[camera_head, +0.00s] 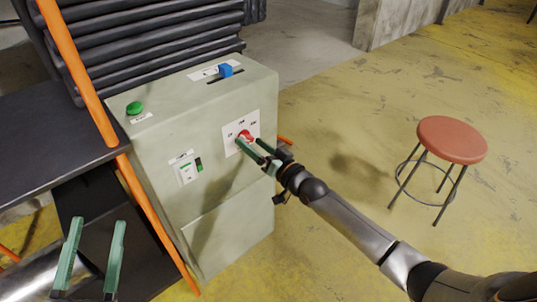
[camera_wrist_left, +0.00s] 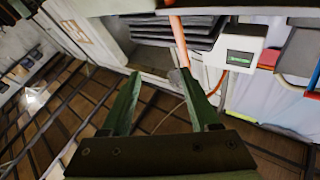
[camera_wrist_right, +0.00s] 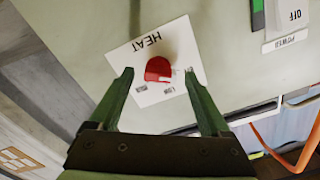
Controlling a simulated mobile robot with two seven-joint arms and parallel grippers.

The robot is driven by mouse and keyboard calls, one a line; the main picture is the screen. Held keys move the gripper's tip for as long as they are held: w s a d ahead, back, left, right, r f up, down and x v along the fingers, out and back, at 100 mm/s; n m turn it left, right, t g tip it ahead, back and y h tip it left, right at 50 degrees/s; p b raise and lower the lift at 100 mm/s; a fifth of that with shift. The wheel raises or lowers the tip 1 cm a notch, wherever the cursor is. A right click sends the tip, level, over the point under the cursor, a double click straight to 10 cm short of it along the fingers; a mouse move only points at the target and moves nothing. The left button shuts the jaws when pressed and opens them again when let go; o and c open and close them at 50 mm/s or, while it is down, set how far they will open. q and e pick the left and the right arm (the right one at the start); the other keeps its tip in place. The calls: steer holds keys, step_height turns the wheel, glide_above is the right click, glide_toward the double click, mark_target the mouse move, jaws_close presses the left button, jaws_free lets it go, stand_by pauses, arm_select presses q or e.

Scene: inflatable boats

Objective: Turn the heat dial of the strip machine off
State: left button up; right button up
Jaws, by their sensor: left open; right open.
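The strip machine (camera_head: 215,210) is a pale green-grey cabinet left of centre in the head view. Its red heat dial (camera_head: 246,135) sits on a white label plate on the front face. The dial also shows in the right wrist view (camera_wrist_right: 158,69), beyond and between the fingertips, under the word HEAT. My right gripper (camera_head: 256,150) is open in front of the dial, its green fingers pointing at it; I cannot tell whether they touch it. My left gripper (camera_head: 92,225) is open and empty at the lower left, away from the dial.
A green button (camera_head: 134,108) and a blue slider knob (camera_head: 225,70) are on the machine's top. A power switch (camera_head: 188,170) is on its front. An orange pole (camera_head: 90,90) stands at its left. A red stool (camera_head: 452,139) stands on open floor at right.

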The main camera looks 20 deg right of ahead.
arm_select(q)
step_height(320, 180, down, 18)
steer(key=s+n+g+y+p, duration=0.1)
steer(key=n+g+y+p, duration=0.2)
steer(key=g, duration=0.4)
steer(key=shift+s+a+f+n+g+y, duration=0.2)
steer(key=shift+a+n+g+y, duration=0.15)
steer(key=shift+y, duration=0.25)
arm_select(e)
steer(key=v, duration=1.2)
arm_select(q)
steer(key=shift+w, duration=0.1)
arm_select(e)
steer(key=shift+r, duration=0.1)
